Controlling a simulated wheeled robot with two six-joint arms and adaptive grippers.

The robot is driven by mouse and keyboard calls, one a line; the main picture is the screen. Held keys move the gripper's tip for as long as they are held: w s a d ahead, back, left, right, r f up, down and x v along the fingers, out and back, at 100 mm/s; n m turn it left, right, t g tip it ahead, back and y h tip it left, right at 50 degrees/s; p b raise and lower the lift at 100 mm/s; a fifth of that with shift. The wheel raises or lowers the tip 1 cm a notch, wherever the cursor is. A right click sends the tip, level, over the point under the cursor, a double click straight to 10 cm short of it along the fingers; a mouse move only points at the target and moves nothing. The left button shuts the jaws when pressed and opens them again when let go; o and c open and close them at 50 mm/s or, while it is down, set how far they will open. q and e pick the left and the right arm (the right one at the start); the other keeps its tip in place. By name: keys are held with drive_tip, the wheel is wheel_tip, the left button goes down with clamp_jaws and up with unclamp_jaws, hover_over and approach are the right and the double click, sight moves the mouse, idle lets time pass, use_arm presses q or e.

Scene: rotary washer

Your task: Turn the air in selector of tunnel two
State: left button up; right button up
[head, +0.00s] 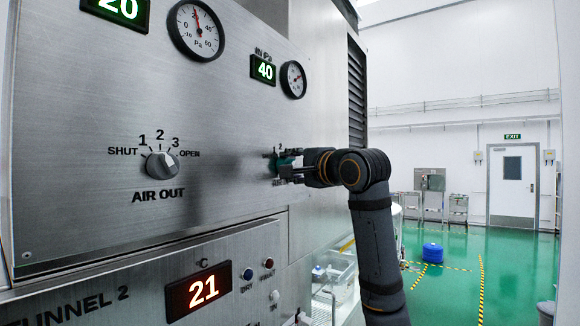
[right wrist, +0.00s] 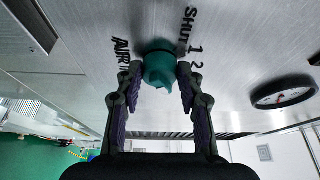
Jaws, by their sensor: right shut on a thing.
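The air in selector is a teal knob (right wrist: 160,66) on the steel panel, with printed "AIR IN", "SHUT", "1" and "2" around it in the right wrist view. In the head view the knob (head: 281,161) is small and partly covered by my gripper. My right gripper (right wrist: 158,78) has a finger on each side of the knob and is shut on it; it also reaches the panel from the right in the head view (head: 286,171). The pointer's exact setting cannot be read. My left gripper is not in view.
A grey air out knob (head: 162,165) with SHUT, 1, 2, 3, OPEN marks is to the left. Gauges (head: 196,30) and green displays (head: 264,69) are above. A red "21" display (head: 203,290) is below, on the part marked TUNNEL 2. Green floor (head: 470,270) lies open at right.

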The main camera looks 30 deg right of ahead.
drive_tip(key=shift+m, duration=0.5)
drive_tip(key=o, duration=1.2)
drive_tip(key=shift+c, duration=0.2)
drive_tip(key=s, duration=1.2)
